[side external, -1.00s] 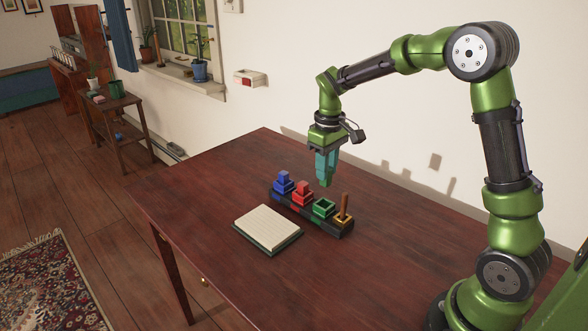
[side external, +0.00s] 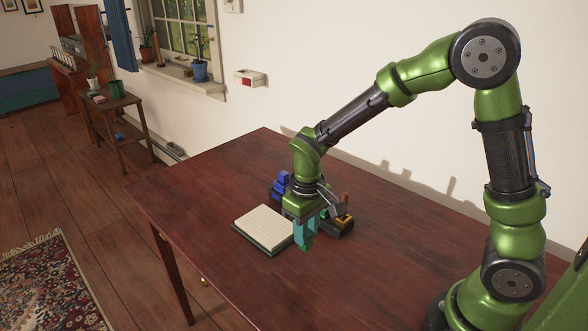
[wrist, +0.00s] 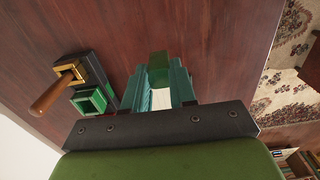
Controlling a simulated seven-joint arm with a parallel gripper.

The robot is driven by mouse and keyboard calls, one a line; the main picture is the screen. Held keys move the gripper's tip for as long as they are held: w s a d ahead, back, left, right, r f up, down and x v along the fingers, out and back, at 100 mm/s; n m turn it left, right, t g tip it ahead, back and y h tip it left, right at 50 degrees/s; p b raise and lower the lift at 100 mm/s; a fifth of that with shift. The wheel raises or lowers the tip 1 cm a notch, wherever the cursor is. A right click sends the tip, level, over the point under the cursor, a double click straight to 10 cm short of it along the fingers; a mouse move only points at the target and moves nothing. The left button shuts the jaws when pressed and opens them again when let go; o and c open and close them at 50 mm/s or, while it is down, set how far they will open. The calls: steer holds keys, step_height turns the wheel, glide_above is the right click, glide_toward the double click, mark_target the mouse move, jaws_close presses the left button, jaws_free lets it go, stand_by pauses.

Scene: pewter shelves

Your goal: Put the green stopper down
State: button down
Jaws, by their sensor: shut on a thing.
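My gripper (side external: 305,242) points down, low over the table between the notepad and the black rack. Its teal fingers also show in the wrist view (wrist: 160,84), shut on the green stopper (wrist: 158,62), a small dark green block at the fingertips. In the side view the fingers hide the stopper, and I cannot tell if it touches the table. The rack (side external: 338,234) is partly hidden behind my gripper. In the wrist view its green square socket (wrist: 89,101) is empty, beside a gold socket (wrist: 78,67) with a brown peg (wrist: 50,94) in it.
A notepad (side external: 262,228) lies left of my gripper. The red-brown table (side external: 400,275) is clear to the right and in front.

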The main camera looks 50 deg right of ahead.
steer(key=shift+f, duration=2.2)
steer(key=c, duration=0.9)
jaws_free()
steer(key=shift+f, duration=0.15)
